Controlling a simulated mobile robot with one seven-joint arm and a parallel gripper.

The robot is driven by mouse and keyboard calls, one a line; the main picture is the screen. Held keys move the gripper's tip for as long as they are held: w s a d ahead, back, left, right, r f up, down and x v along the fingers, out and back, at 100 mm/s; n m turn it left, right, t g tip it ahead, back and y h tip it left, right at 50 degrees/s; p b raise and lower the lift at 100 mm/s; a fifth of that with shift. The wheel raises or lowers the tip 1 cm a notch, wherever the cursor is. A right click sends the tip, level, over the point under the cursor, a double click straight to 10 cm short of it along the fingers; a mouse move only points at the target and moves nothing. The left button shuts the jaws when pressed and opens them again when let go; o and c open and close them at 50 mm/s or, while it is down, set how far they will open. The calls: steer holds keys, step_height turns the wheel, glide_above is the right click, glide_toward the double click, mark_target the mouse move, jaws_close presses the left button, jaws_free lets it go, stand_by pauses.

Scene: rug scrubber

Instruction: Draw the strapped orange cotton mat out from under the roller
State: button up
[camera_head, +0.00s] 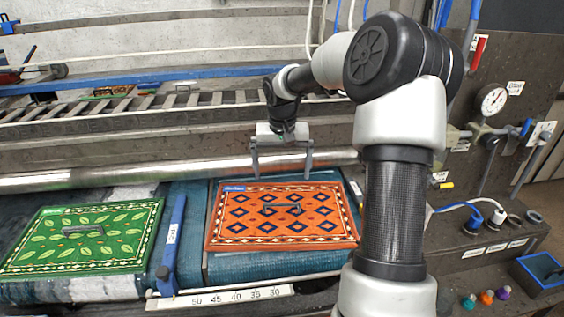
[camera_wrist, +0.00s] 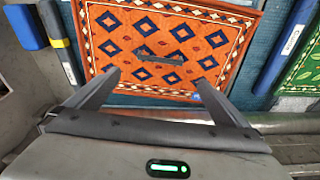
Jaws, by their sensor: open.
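The orange mat (camera_head: 245,225) with dark blue diamonds lies flat on the teal bed, in front of the metal roller (camera_head: 90,180). A dark grey strap handle (camera_head: 283,208) sits at its middle. The mat also shows in the wrist view (camera_wrist: 115,60), with its strap (camera_wrist: 158,58) near the centre. My gripper (camera_head: 282,175) is open and empty, above the mat's far edge near the roller. In the wrist view its two fingers (camera_wrist: 155,84) are spread wide, with the strap beyond them and apart from them.
A green leaf-patterned mat (camera_head: 120,240) with its own strap lies to the left, past a blue divider bar (camera_head: 172,235). A ruler strip (camera_head: 220,298) runs along the front edge. Gauge, valves and hoses (camera_head: 492,102) stand at the right, with a blue tray (camera_head: 540,270) below.

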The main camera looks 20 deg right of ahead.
mark_target(282, 204)
steer(key=f, duration=0.4)
steer(key=w+f, duration=0.1)
steer(key=f, duration=0.4)
steer(key=w+f, duration=0.1)
steer(key=f, duration=0.3)
steer(key=shift+d+f, duration=0.3)
steer(key=shift+d, duration=0.05)
steer(key=shift+s, duration=0.1)
steer(key=c, duration=1.1)
